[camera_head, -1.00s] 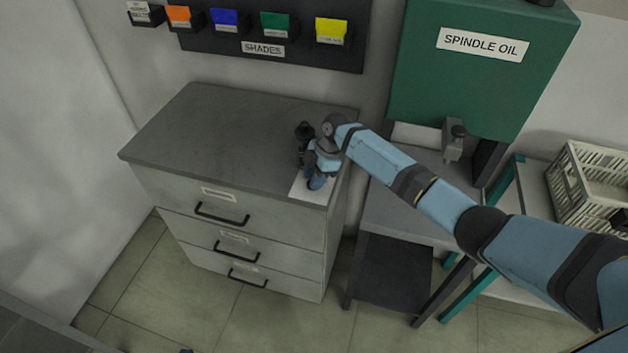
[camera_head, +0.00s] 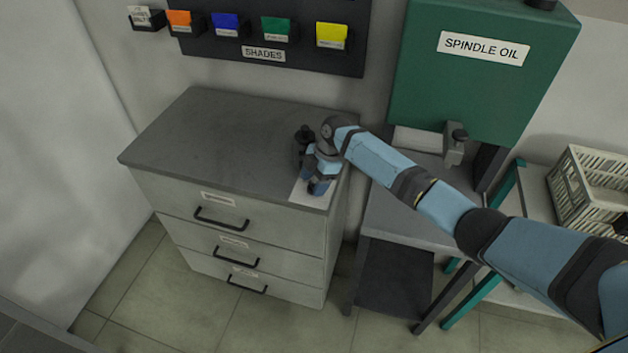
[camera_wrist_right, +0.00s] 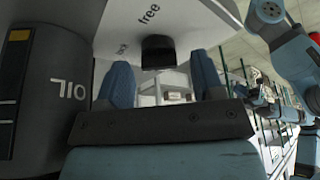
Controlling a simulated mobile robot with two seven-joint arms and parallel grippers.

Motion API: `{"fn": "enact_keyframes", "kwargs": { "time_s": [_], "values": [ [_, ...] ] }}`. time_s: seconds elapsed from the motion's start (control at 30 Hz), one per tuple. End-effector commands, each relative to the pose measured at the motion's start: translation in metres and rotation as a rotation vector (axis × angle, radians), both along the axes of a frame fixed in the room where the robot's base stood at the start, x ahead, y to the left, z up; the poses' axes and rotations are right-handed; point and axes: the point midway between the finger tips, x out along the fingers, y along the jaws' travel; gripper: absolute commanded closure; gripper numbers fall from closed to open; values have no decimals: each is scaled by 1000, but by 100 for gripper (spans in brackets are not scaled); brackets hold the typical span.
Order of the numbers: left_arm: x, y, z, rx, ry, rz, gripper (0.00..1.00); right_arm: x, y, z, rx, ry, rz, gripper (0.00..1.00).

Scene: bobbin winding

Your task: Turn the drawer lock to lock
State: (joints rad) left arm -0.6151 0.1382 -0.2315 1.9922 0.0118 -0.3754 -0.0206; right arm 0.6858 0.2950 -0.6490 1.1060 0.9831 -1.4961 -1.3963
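The grey drawer cabinet (camera_head: 235,135) stands against the wall, with three drawers and black handles. A white plate (camera_head: 305,190) lies at the front right corner of its top. In the right wrist view the plate (camera_wrist_right: 190,22) reads "free", with a second, blurred word beside it. The black lock knob (camera_wrist_right: 158,52) stands on the plate. My right gripper (camera_head: 318,188) is over the plate, pointing down. In the right wrist view its two blue fingers (camera_wrist_right: 162,75) are apart, one to each side of the knob, with gaps visible. Contact cannot be told. My left gripper does not show.
A green spindle oil tank (camera_head: 480,75) and a pale crate (camera_head: 590,185) are to the right. The cabinet top's left is clear.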

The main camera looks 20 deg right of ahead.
Motion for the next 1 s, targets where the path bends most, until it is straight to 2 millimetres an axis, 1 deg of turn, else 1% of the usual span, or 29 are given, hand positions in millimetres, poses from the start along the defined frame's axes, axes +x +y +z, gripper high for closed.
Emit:
{"fn": "enact_keyframes", "kwargs": {
  "time_s": [0.17,0.27,0.37,0.7,0.8,0.9,1.0],
  "values": [
    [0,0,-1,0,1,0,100,0,-1,1,0,-1,0,38],
    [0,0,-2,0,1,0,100,1,-4,8,0,-2,-1,38],
    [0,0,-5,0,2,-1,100,3,-10,22,0,-3,-2,38],
    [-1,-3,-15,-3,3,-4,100,9,-38,92,0,-3,-1,38],
    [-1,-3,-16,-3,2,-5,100,10,-44,108,-1,-3,0,38],
    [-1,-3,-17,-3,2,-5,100,11,-49,119,0,-1,0,38],
    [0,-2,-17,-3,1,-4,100,11,-51,126,0,0,0,38]
  ]
}}
